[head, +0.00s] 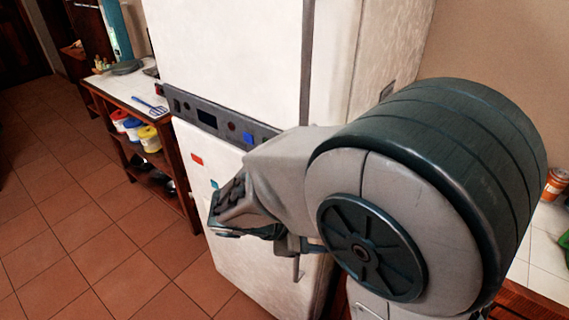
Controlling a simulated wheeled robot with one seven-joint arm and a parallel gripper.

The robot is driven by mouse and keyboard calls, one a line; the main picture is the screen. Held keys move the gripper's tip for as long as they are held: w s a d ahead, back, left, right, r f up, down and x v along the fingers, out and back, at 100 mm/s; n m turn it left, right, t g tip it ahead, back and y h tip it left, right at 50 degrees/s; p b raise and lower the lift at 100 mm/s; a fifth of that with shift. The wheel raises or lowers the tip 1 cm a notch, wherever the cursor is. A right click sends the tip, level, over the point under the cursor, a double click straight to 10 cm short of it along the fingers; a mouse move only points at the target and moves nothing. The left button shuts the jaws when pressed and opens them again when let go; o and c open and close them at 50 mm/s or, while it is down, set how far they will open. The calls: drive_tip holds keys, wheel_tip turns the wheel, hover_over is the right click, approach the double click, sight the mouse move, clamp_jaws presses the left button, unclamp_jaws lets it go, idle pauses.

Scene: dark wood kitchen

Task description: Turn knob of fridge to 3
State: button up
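The white fridge (235,60) stands in the middle of the head view. A grey control strip (219,121) crosses its front, with a dark display (207,118), a blue square (248,138) and small round parts, one of them reddish (231,126). Which of these is the knob, and any numbers on it, are too small to tell. My arm covers the right end of the strip. My gripper (298,268) is below the strip, in front of the lower fridge door. Its fingers are mostly hidden by my arm, so their opening does not show.
A wooden shelf table (125,95) with a blue spatula (150,105) and several coloured tubs stands left of the fridge. A tiled counter (545,225) with an orange can (556,184) is at the right. The tiled floor (70,220) at left is clear.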

drive_tip(key=w+a+r+n+t+h+p, duration=0.1)
drive_tip(key=a+r+n+t, duration=0.35)
drive_tip(key=a, duration=0.35)
drive_tip(key=a+r+n+t, duration=0.3)
drive_tip(key=a+n+t, duration=0.2)
drive_tip(key=a+t, duration=0.15)
drive_tip(key=p+x, duration=0.1)
drive_tip(key=x, duration=1.2)
drive_tip(key=shift+w+f, duration=0.25)
drive_tip(key=shift+f, duration=0.05)
drive_tip(key=shift+a+m, duration=0.1)
drive_tip(key=shift+m, duration=0.15)
drive_tip(key=c, duration=1)
